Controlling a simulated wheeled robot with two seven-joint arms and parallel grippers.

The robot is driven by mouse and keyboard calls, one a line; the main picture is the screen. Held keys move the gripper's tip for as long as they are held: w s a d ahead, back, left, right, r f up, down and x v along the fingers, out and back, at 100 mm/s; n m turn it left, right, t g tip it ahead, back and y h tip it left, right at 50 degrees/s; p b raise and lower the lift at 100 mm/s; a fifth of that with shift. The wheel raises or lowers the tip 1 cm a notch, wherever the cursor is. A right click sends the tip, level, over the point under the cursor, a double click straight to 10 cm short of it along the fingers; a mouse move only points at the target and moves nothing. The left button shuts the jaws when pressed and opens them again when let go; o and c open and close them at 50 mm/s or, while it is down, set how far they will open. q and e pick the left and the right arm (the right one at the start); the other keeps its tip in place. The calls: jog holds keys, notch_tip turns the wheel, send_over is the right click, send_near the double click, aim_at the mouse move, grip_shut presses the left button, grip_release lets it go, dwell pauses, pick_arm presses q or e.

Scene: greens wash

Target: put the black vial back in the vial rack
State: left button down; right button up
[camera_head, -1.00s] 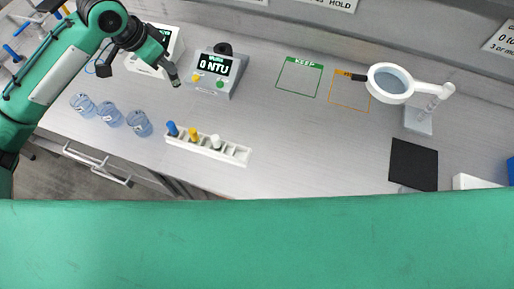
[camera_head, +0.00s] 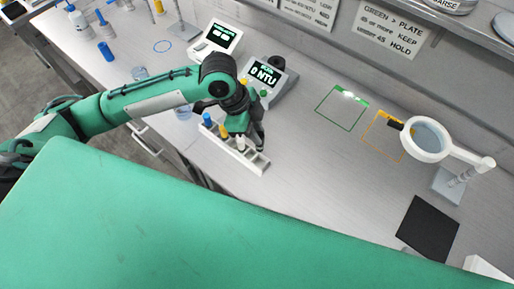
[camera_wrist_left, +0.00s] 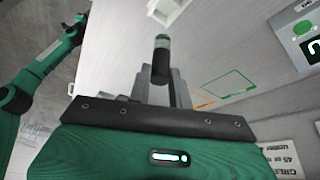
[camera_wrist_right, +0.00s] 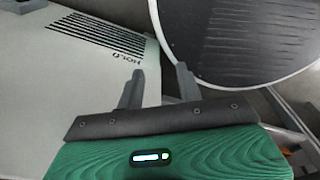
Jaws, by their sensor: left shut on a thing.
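The white vial rack (camera_head: 256,163) stands on the bench with a blue vial (camera_head: 207,118), a yellow vial (camera_head: 222,129) and a white vial (camera_head: 240,143) in its left and middle slots. My left gripper (camera_head: 251,140) is over the rack's right part, close to the white vial. In the left wrist view it is shut on the black vial (camera_wrist_left: 161,62), which points away from the fingers and has a pale greenish band near its end. A corner of the rack shows above it (camera_wrist_left: 168,10). My right gripper (camera_wrist_right: 158,88) is open and empty, seen only in its wrist view.
The 0 NTU meter (camera_head: 265,75) stands just behind the left gripper. A magnifier (camera_head: 425,139) and a black mat (camera_head: 428,228) are at the right. Green (camera_head: 341,110) and orange (camera_head: 383,135) outlined areas are empty. A ribbed dark disc (camera_wrist_right: 240,40) is near my right gripper.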

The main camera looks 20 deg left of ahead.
pick_arm(q)
notch_tip(320, 180, down, 6)
jog(key=shift+f+p, duration=0.1)
jog(key=shift+p, duration=0.45)
notch_tip(320, 180, down, 3)
jog(key=shift+f+p, duration=0.1)
jog(key=shift+p, duration=0.45)
jog(key=shift+f, duration=0.4)
jog(key=shift+f, duration=0.2)
jog(key=c, duration=1.3)
grip_release()
jog(key=shift+r, duration=0.15)
jog(key=b+v, duration=0.3)
jog(key=v, duration=0.9)
jog(key=shift+d+r, duration=0.1)
